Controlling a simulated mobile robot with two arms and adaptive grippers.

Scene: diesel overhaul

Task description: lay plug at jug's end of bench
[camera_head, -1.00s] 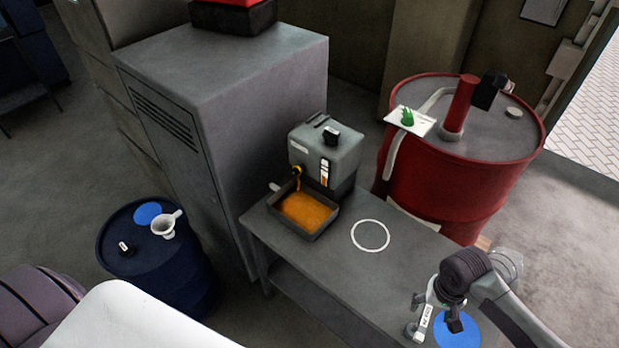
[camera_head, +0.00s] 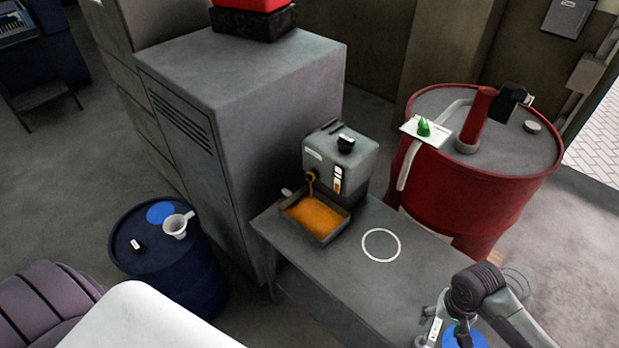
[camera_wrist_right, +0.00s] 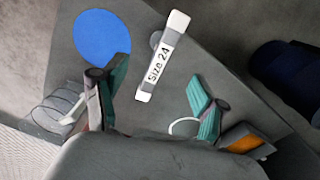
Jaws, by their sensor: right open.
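My right gripper (camera_wrist_right: 158,98) is open over the near right end of the bench (camera_head: 330,285). Between and beyond its fingers, a white-and-grey piece labelled "Size 24" (camera_wrist_right: 160,60) lies on the bench, with a small round grey part beside it. I see nothing held. I cannot pick out the plug with certainty. A clear ringed outline, possibly the jug (camera_wrist_right: 62,112), shows past the left finger; I cannot tell surely. A grey housing (camera_head: 338,160) stands on the bench, with amber fluid below its spout in a dark tray (camera_head: 325,238). My left gripper is out of view.
A white ring (camera_head: 381,261) marks the bench top, and a blue disc (camera_wrist_right: 101,36) lies near its end. A red drum (camera_head: 480,190) stands behind the bench. A blue drum (camera_head: 190,280) with a white funnel (camera_head: 178,226) stands left, beside a grey cabinet (camera_head: 240,130).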

